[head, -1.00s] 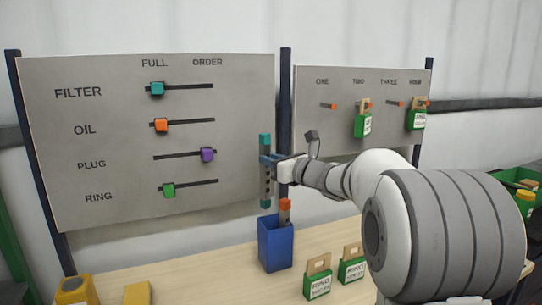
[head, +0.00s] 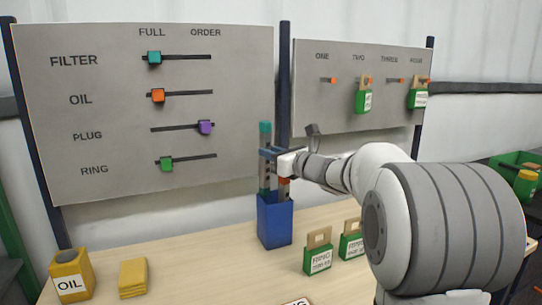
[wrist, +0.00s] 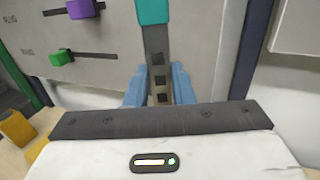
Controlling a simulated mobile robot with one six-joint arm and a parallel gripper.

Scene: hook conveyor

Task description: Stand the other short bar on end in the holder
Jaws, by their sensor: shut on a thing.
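The short bar (head: 265,176) is grey with dark square holes and a teal top end, and it stands upright in my gripper (head: 265,153). My gripper is shut on it; in the wrist view the blue fingers (wrist: 158,80) sit either side of the bar (wrist: 158,65). The holder (head: 274,222) is a blue open-topped box on the table. The bar's lower end is at or inside the holder's mouth, on its left side; its bottom is hidden. Another bar with an orange end (head: 284,185) stands in the holder on the right, partly behind my gripper.
Two green tags (head: 318,258) stand right of the holder. A slider board (head: 110,120) and a hook board (head: 340,100) rise behind.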

